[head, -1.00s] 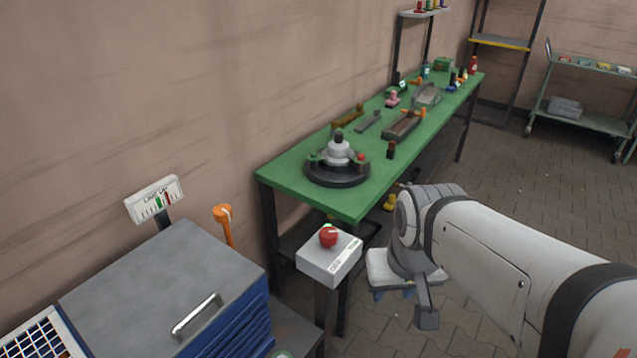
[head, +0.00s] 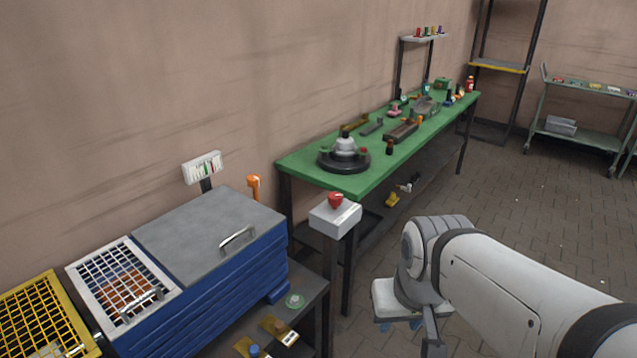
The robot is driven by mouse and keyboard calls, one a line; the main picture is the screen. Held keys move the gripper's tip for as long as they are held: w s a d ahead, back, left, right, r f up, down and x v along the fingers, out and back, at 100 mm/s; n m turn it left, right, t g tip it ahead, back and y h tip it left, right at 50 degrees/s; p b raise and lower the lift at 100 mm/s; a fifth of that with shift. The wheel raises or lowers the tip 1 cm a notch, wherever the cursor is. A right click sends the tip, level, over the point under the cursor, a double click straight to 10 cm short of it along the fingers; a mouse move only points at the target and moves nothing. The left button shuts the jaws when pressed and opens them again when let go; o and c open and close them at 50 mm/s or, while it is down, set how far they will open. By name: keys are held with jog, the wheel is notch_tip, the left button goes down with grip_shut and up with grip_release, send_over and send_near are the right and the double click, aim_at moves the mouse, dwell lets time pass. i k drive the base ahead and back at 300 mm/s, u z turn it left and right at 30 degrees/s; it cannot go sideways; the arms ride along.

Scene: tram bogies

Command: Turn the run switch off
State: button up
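A pale grey box (head: 336,217) stands on a dark post at the near end of the green bench. It has a red knob (head: 336,200) on top and a small label on its front, too small to read. Two brass-coloured plates with knobs lie low at the bottom, one with a brown knob (head: 279,325) and one with a blue knob (head: 254,351). I cannot tell which of these is the run switch. My gripper (head: 400,324) hangs below my wrist, right of and below the grey box. Its blue fingertips are apart with nothing seen between them.
The green bench (head: 300,163) holds a round fixture (head: 344,158) and several parts. Floor at the right is clear.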

aim_at(334, 199)
jog(key=u, duration=0.05)
jog(key=i, duration=1)
jog(key=u, duration=0.05)
